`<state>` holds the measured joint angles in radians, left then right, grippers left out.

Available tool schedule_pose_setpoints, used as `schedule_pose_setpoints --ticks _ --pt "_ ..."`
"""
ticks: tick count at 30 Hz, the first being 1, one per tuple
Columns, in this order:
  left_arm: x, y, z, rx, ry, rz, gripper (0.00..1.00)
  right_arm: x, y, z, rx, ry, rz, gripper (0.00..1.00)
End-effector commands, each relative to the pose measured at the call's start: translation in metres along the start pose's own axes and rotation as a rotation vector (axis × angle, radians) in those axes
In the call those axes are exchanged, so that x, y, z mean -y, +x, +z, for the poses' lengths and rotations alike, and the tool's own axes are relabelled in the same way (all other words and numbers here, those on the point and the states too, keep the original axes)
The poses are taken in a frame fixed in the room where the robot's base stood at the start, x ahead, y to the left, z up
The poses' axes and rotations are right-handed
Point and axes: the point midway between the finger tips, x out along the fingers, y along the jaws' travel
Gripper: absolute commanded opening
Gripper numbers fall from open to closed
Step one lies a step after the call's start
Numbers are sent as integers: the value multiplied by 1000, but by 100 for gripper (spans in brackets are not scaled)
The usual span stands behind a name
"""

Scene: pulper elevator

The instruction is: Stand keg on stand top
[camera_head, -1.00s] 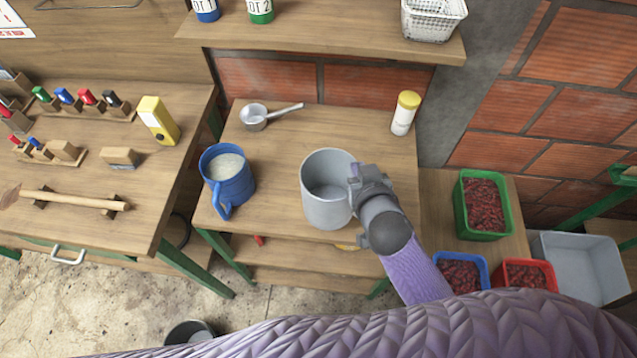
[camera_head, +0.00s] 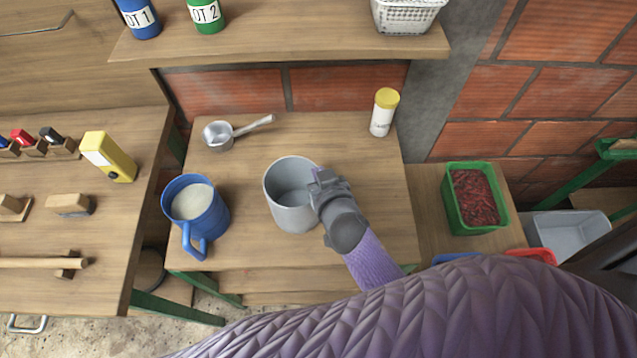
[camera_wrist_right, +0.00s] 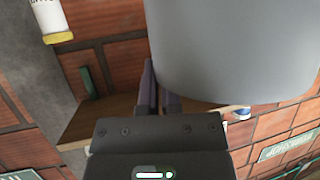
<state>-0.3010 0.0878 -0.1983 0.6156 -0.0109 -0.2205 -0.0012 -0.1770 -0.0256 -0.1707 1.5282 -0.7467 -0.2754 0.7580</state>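The keg, an open grey cylinder (camera_head: 290,212), is upright over the wooden stand top (camera_head: 330,135), right of the blue mug. Whether its base touches the wood is hidden. My right gripper (camera_head: 324,187) is at the keg's right rim. In the right wrist view the two fingers (camera_wrist_right: 161,92) are close together beside the large grey keg wall (camera_wrist_right: 230,50); they look closed on its edge, though the contact is partly hidden. My left gripper is not in view.
A blue mug (camera_head: 205,215) with pale contents stands left of the keg. A small saucepan (camera_head: 218,136) and a yellow-capped bottle (camera_head: 383,113) are behind it. A shelf (camera_head: 280,42) overhangs the back. A green crate of red fruit (camera_head: 450,205) stands to the right.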

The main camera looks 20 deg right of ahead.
Motion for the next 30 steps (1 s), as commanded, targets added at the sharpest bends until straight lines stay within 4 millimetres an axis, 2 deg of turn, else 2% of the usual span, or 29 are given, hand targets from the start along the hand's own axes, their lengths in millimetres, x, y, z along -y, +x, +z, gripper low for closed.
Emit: schedule_pose_setpoints --ticks 1,3,12,13,15,17,18,26,30 --pt "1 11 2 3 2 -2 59 0 6 13 1 1 1 0" --pt "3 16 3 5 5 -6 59 0 10 20 0 1 -1 0" --pt "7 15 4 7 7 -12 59 0 10 20 -1 1 -1 0" --pt "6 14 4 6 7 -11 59 0 9 20 0 0 0 11" --pt "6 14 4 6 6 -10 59 0 9 19 0 0 0 25" --pt "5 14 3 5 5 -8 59 0 9 19 0 0 0 38" --pt "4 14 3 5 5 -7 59 0 9 19 0 0 0 41" --pt "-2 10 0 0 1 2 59 0 7 16 0 0 0 41" --pt "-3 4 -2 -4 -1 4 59 0 -15 16 2 1 0 41"
